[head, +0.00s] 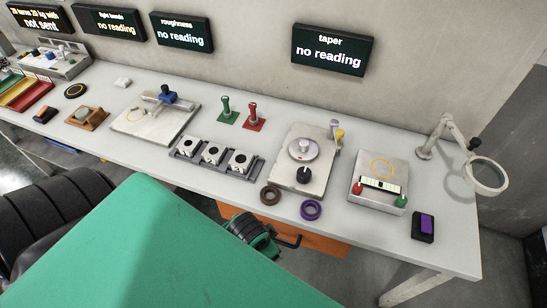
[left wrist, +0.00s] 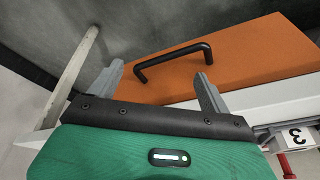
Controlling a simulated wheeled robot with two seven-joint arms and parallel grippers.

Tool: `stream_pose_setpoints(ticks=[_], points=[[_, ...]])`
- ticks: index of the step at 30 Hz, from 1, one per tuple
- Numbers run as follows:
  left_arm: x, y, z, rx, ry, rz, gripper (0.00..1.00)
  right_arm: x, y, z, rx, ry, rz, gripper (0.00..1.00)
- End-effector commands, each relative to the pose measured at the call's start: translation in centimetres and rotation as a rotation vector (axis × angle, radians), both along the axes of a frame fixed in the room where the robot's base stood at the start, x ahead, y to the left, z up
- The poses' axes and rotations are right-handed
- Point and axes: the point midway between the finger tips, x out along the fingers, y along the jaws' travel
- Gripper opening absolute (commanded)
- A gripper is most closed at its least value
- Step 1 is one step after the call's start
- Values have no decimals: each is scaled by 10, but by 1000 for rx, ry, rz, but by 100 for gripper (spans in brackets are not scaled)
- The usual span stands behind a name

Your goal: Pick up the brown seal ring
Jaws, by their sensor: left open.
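The brown seal ring (head: 270,195) lies flat near the front edge of the white bench in the head view, left of a purple ring (head: 311,210). My left gripper (head: 272,233) is below the bench edge, apart from the brown ring and close to an orange drawer (head: 325,244). In the left wrist view its two grey fingers (left wrist: 160,73) are spread with nothing between them but the view of the drawer front and its black handle (left wrist: 174,62). The brown ring does not show in the left wrist view. My right gripper is not in view.
A device with a lit window (head: 380,184) and a magnifier lamp (head: 487,176) are to the right. The bench front edge lies above my gripper.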

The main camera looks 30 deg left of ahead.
Motion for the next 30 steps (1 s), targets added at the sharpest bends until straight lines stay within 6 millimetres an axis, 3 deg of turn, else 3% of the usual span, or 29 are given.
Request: stream_pose_setpoints(ticks=[5,11,18,23,30], points=[[25,-17,33,33,-52,-200,81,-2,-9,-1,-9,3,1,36],[48,-37,64,98,-101,-465,81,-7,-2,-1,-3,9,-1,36],[71,-53,110,296,-147,-977,81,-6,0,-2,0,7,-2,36],[75,-46,133,469,-123,-1320,81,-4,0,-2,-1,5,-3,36],[75,-9,159,724,21,-1762,81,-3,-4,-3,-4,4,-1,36]])
